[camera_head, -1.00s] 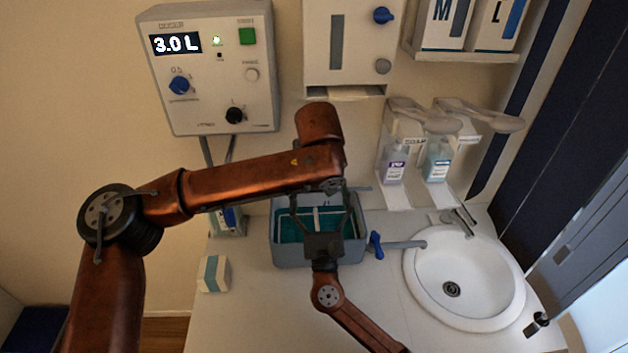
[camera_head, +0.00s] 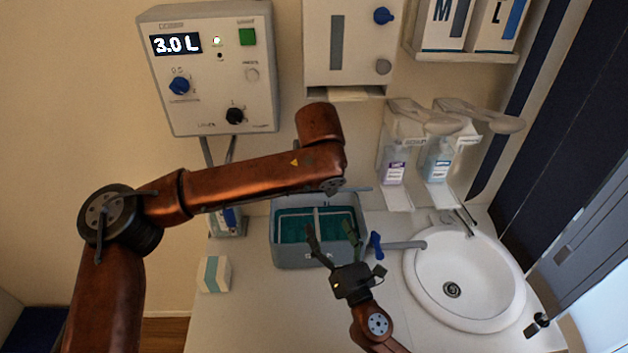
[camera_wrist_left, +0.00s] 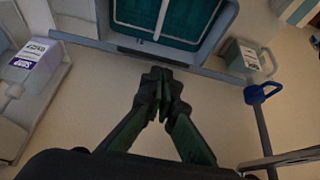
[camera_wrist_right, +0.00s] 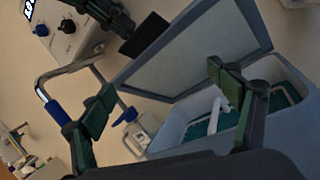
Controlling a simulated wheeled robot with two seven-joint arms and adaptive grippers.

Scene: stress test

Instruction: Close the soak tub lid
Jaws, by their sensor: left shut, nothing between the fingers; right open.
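The soak tub (camera_head: 296,259) is a grey box on the counter with teal liquid and a white divider inside. Its lid stands raised and tilted at the far side; the right wrist view shows the flat lid panel (camera_wrist_right: 205,45) and the open tub (camera_wrist_right: 185,112). My left gripper (camera_wrist_left: 163,76) is shut and empty, behind the lid's edge (camera_wrist_left: 130,47); the head view mostly hides it. In the right wrist view its dark end is close to the lid; I cannot tell if they touch. My right gripper (camera_head: 330,231) is open and empty over the tub's front right part.
A blue-handled tap (camera_head: 376,245) stands right of the tub, beside the sink (camera_head: 465,280). A small white and teal box (camera_head: 214,274) is at its left. Soap dispensers (camera_head: 395,165) hang behind. The counter in front is clear.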

